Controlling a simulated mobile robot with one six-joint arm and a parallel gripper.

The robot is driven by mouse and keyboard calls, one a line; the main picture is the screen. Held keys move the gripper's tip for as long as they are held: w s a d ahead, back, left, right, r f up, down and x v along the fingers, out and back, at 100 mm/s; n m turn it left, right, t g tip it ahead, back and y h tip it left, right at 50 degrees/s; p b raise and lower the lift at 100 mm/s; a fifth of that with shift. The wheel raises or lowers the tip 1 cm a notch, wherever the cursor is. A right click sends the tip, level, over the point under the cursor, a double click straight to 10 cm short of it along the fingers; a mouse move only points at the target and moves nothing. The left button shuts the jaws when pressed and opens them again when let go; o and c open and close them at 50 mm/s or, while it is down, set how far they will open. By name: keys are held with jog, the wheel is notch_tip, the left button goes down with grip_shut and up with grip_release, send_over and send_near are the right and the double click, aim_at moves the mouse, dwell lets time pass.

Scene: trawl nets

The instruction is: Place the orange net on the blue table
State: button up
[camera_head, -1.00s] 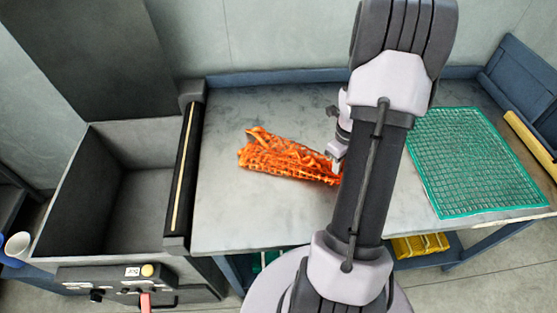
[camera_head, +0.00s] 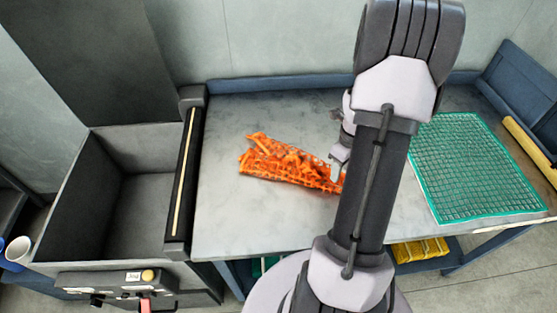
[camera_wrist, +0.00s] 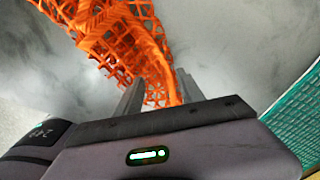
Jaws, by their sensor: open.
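The orange net (camera_head: 285,163) lies bunched in a long roll on the grey top of the blue-framed table (camera_head: 240,222), left of my arm. Its right end is partly hidden behind my arm. In the wrist view the orange net (camera_wrist: 120,35) runs down to my gripper (camera_wrist: 160,92), and its end lies between the two fingers. The fingers are open and stand apart on either side of it. In the head view my gripper (camera_head: 337,172) is at the net's right end, partly hidden by my arm.
A green mesh (camera_head: 475,165) lies flat on the table's right part. A grey open bin (camera_head: 75,190) with a control panel (camera_head: 120,283) stands left of the table. Yellow items (camera_head: 420,250) sit on the lower shelf. The table's left and back surface is clear.

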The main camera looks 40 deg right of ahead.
jog(key=s+d+r+p, duration=0.1)
jog(key=s+r+p, duration=0.2)
jog(key=r+p, duration=0.2)
notch_tip(320, 180, up, 4)
jog(key=shift+d+f, duration=0.2)
jog(key=shift+d, duration=0.1)
jog(key=shift+f, duration=0.1)
jog(key=c, duration=0.3)
jog(key=shift+w+a+f, duration=0.15)
jog(key=shift+w+a, duration=1)
jog(key=shift+w, duration=0.05)
grip_shut()
jog(key=w+a+f, duration=0.3)
jog(key=w+a, duration=0.4)
jog(key=w, duration=0.1)
jog(key=shift+a+f, duration=0.25)
jog(key=shift+f, duration=0.05)
jog(key=shift+s, duration=0.1)
